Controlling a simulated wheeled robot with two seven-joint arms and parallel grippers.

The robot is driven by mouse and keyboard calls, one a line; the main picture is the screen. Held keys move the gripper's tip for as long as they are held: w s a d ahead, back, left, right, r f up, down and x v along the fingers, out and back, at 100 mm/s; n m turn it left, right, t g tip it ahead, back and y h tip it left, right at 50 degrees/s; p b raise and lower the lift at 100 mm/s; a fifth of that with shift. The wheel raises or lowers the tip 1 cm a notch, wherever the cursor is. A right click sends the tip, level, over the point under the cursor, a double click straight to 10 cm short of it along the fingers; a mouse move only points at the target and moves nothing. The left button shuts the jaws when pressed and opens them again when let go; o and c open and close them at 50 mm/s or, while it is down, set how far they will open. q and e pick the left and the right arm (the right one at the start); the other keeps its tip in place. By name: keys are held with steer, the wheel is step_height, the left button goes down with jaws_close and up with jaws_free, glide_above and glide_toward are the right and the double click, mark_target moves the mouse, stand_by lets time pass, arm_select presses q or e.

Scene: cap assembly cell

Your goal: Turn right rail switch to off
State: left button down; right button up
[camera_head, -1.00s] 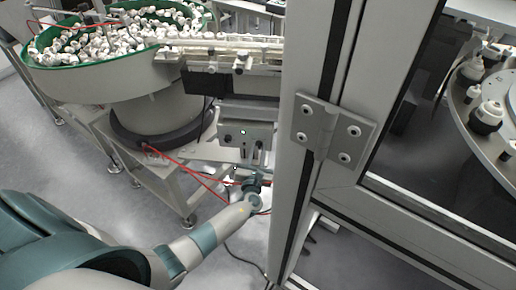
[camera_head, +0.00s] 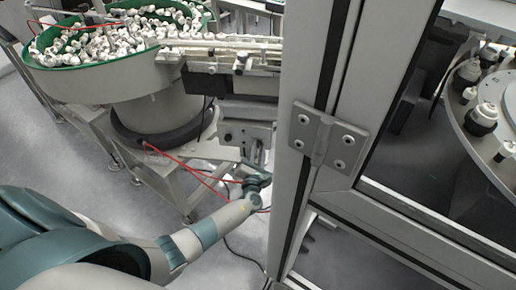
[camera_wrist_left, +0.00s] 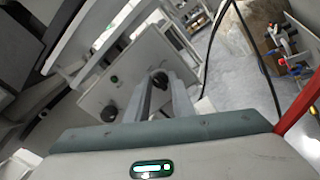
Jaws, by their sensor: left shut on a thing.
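The grey rail switch box (camera_head: 236,133) hangs below the feeder rail, left of the door frame. A dark knob (camera_head: 228,137) shows on its left part. My left gripper (camera_head: 257,148) is at the right part of the box. In the left wrist view, the box's pale panel (camera_wrist_left: 125,75) carries a dark knob (camera_wrist_left: 109,113) on the left and another dark knob (camera_wrist_left: 158,77) between my left gripper's fingertips (camera_wrist_left: 161,84). The fingers are shut on this right knob. Its exact turn angle is hard to tell. My right gripper is not in view.
A bowl feeder (camera_head: 110,75) full of white caps stands at the upper left, with the rail (camera_head: 225,50) running right. A metal door frame (camera_head: 310,150) with a hinge stands close to the gripper's right.

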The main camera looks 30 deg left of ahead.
arm_select(q)
steer(key=c, duration=1.5)
jaws_free()
steer(key=shift+c, duration=0.2)
steer(key=shift+s, duration=0.1)
steer(key=shift+s+d, duration=0.2)
steer(key=shift+s, duration=0.25)
steer(key=b+v, duration=0.2)
steer(key=v, duration=1.4)
steer(key=shift+s, duration=0.15)
